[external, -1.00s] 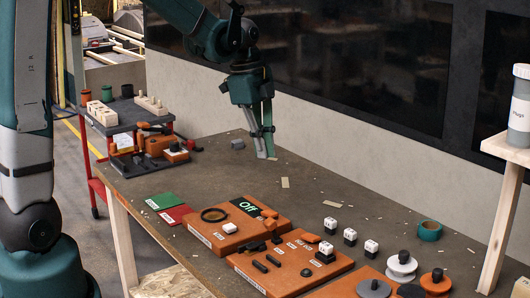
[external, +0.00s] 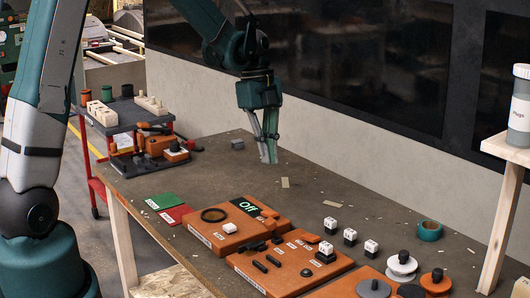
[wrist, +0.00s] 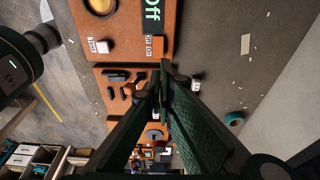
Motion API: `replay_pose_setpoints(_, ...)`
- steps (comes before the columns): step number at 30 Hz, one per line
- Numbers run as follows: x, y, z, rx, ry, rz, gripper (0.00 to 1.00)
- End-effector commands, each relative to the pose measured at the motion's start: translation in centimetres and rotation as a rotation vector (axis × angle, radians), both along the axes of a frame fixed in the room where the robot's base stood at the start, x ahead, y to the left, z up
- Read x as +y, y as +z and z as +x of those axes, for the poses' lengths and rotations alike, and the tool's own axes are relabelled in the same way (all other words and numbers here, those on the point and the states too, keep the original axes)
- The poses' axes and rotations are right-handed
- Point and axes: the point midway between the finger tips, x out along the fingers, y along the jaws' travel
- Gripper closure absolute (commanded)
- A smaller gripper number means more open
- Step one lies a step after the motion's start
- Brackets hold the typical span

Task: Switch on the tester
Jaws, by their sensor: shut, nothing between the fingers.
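The tester (external: 262,223) is an orange board on the bench with a dark display (external: 246,205) reading "Off" in green.
A second orange board (external: 290,262) with black parts lies right of the tester. Several white-topped blocks (external: 330,224), a teal tape roll (external: 429,230) and a shelf with a grey jar (external: 520,105) stand further right. Green (external: 160,200) and red (external: 175,214) cards lie left.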

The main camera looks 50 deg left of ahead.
Motion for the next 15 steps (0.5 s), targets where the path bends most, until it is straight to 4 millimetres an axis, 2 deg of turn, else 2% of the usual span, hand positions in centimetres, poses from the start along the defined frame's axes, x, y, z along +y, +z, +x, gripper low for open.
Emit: replay_pose_setpoints(15,-0.12,-0.60,0.05,0.000,0.000,0.000,1.00)
